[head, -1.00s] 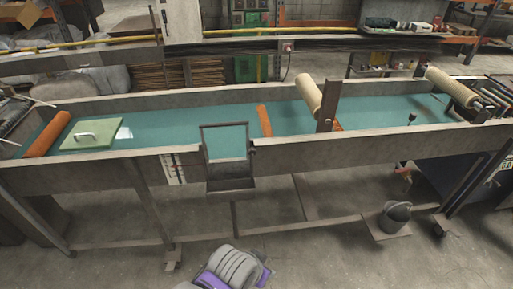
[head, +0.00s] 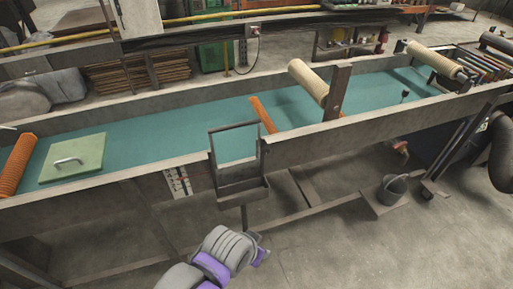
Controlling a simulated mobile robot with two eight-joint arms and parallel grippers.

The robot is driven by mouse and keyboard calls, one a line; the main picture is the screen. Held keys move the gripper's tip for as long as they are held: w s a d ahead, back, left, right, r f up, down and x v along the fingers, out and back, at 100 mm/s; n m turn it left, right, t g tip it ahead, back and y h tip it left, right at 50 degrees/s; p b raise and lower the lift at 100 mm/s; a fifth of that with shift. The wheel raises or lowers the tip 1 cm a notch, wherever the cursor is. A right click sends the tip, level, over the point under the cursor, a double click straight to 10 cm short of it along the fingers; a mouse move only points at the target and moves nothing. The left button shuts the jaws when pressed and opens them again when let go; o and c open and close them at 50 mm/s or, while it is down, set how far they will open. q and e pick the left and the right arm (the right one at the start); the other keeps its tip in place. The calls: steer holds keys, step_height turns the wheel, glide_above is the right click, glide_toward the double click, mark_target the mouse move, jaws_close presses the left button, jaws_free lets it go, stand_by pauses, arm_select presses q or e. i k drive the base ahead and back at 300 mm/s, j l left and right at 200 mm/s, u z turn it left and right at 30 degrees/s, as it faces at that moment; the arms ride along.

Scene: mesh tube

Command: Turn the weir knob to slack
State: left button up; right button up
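A small dark knob-like piece on a thin stem (head: 404,96) stands in the right part of the long trough, near its front wall. It is too small to read any marking or setting, and I cannot tell for sure that it is the weir knob. A grey and purple part of my own body shows at the bottom, in front of the trough. I make out no gripper fingers in the head view.
The grey trough (head: 330,140) holds a teal surface (head: 180,132). A green lid with a handle (head: 75,158) lies at the left. Cream rollers (head: 308,82) (head: 440,62) and an upright post (head: 340,88) stand over it. A grey bucket (head: 391,189) sits below; open floor lies in front.

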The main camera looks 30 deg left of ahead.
mark_target(265, 150)
steer(key=k+j, duration=0.1)
steer(key=j, duration=0.75)
steer(key=k+j, duration=0.15)
steer(key=j, duration=0.3)
steer(key=j+z, duration=0.1)
steer(key=j, duration=0.35)
steer(key=k+j, duration=0.15)
steer(key=j, duration=0.25)
